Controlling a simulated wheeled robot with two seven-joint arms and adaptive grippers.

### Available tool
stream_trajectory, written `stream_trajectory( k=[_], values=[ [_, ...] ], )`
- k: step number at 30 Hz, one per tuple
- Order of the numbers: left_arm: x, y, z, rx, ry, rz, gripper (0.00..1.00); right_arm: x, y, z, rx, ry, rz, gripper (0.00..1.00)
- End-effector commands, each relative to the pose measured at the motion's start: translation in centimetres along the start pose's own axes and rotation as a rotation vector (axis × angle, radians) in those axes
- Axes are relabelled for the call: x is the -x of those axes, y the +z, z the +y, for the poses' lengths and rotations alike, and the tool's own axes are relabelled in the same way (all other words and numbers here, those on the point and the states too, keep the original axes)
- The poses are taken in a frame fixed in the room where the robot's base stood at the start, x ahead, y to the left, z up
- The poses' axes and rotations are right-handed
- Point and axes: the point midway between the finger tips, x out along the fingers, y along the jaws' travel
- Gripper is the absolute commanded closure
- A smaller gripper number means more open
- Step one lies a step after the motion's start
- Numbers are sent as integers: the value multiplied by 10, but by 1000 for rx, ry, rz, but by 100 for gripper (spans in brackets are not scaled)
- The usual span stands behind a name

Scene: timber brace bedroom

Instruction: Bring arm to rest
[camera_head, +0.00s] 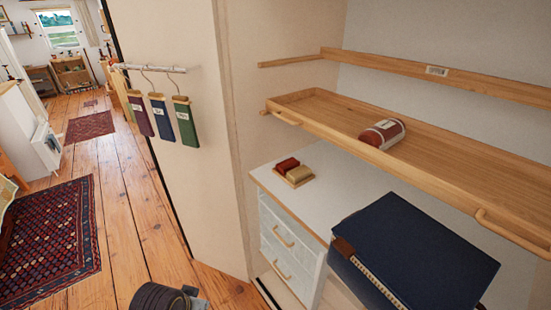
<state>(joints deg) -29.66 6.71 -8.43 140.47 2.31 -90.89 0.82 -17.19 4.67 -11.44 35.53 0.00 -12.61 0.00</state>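A dark rounded part of one of my arms shows at the bottom edge, left of the middle, over the wooden floor (140,235). It is cut off by the frame, and I cannot tell which arm it belongs to. No gripper fingertips show, so neither gripper can be seen. Nothing is seen held.
A wooden tray shelf (450,165) holds a red-and-white roll (383,133). Below, a white drawer cabinet (335,182) bears small red and tan blocks (288,166). A dark blue box (415,250) stands at front right. Tagged cloths (161,117) hang from a rod.

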Motion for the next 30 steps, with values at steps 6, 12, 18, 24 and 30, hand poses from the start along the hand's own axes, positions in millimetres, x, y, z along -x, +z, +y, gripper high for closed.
stream_trajectory(
  k=[6, 12, 18, 24, 30],
  values=[
    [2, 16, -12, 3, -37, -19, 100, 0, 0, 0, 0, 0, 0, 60],
    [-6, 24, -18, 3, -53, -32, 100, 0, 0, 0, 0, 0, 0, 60],
    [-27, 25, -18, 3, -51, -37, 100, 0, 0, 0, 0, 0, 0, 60],
    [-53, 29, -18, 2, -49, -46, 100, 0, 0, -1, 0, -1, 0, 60],
    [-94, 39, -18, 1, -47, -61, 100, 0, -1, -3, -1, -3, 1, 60]
  ],
)
